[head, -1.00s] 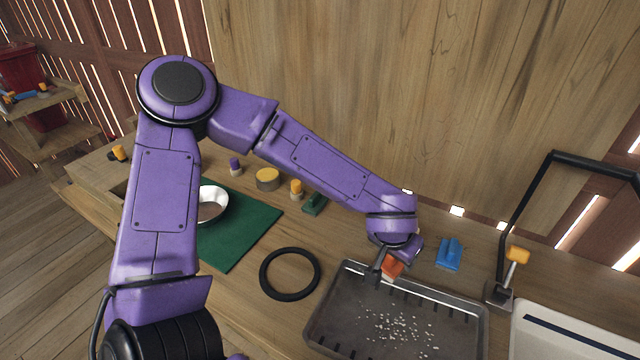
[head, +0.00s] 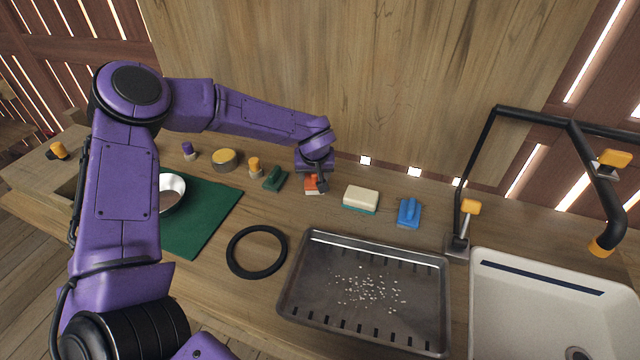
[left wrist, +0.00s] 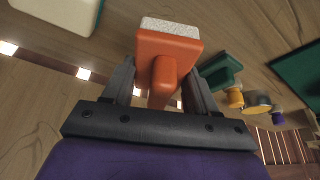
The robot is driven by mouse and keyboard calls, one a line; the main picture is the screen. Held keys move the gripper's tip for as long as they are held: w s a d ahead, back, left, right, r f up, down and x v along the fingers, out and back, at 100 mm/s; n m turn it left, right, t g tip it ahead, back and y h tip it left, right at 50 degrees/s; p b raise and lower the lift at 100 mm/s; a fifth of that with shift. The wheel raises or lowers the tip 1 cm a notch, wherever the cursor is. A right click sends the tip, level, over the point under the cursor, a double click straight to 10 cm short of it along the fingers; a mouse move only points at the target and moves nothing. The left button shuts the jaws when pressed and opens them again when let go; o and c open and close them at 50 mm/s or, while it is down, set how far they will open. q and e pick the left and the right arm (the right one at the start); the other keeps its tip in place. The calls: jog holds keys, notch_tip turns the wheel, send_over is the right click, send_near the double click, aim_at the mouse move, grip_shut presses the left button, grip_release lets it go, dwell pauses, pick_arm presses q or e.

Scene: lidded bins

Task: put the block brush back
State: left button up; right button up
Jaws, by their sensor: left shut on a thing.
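The orange block brush (head: 311,188), with a pale bristle face, is at the back of the wooden counter, between a green brush (head: 275,179) and a cream sponge (head: 361,198). My left gripper (head: 319,181) is shut on its handle from above. In the left wrist view the orange brush (left wrist: 168,52) sits between the two fingers (left wrist: 158,90), its pale bristles at the far end. It is at or just above the counter; I cannot tell whether it touches. My right gripper is not in view.
A dark tray (head: 293,290) with white bits stands in front, beside a black ring (head: 233,262). A blue brush (head: 409,212) lies right of the sponge. A black tap (head: 487,150) and white sink (head: 490,262) are at right. A green mat (head: 215,222) lies left.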

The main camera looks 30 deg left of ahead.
pick_arm(q)
jog(key=w+f, duration=0.1)
jog(key=f, duration=0.1)
jog(key=w+f, duration=0.1)
jog(key=shift+w+a+f, duration=0.2)
jog(key=shift+w+a, duration=0.05)
jog(key=shift+w, duration=0.1)
notch_tip(320, 180, down, 2)
jog(key=shift+f+p, duration=0.2)
jog(key=shift+p, duration=0.3)
jog(key=shift+f, duration=0.3)
jog(key=o, duration=1)
jog(key=shift+f, duration=0.15)
jog(key=shift+r, duration=0.3)
jog(key=v, duration=1.1)
jog(key=shift+s+d+r, duration=0.15)
jog(key=shift+d+r, duration=0.05)
jog(key=shift+r, duration=0.15)
